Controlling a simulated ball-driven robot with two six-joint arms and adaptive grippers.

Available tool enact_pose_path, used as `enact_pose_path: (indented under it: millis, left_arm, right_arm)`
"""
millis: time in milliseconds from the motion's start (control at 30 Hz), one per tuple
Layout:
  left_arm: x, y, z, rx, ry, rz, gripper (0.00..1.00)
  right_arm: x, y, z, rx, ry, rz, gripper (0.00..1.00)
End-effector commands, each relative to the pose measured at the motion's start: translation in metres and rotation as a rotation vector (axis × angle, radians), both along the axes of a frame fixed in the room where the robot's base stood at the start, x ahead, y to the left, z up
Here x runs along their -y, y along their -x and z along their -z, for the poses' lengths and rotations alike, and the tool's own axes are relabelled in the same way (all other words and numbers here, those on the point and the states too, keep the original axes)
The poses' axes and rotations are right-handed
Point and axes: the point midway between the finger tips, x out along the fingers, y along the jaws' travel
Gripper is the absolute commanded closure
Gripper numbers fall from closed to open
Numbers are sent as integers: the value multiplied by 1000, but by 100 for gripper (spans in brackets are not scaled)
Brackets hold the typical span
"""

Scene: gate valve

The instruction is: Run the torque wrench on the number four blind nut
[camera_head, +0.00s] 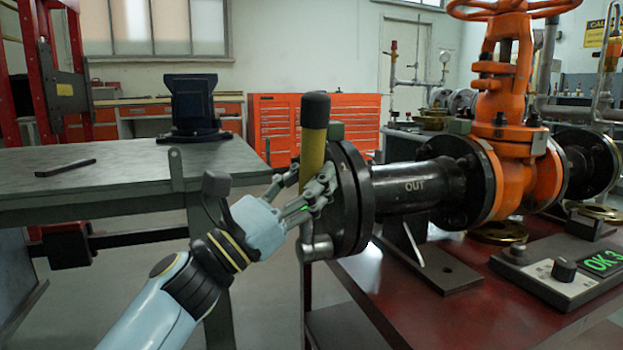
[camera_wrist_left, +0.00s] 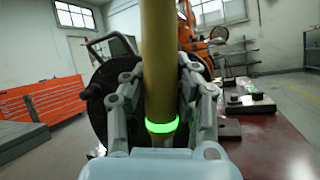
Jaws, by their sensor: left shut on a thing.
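My left gripper (camera_head: 311,195) is shut on the torque wrench (camera_head: 313,150), a yellow shaft with a black grip at its top. The wrench stands near upright, and its metal head (camera_head: 316,249) is at the lower edge of the black blind flange (camera_head: 357,200). I cannot tell which nut the head is on. In the left wrist view the gripper fingers (camera_wrist_left: 160,105) close around the yellow shaft (camera_wrist_left: 157,50), where a green ring (camera_wrist_left: 161,126) glows. The black flange shows behind it. My right gripper is not in view.
The black pipe marked OUT (camera_head: 412,184) leads to the orange gate valve (camera_head: 505,110). A control box (camera_head: 555,272) with a green "OK 3" display (camera_head: 603,262) lies on the red table (camera_head: 430,310). A grey bench (camera_head: 120,180) with a vise (camera_head: 193,105) stands left.

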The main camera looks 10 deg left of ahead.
Motion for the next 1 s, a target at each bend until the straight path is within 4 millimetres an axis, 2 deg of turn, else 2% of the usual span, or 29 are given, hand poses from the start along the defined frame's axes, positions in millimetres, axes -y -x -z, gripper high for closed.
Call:
enact_pose_path:
  millis: [1000]
  left_arm:
    - [5, -3, -3, 5, 3, 1, 100]
  right_arm:
    - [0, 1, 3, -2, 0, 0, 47]
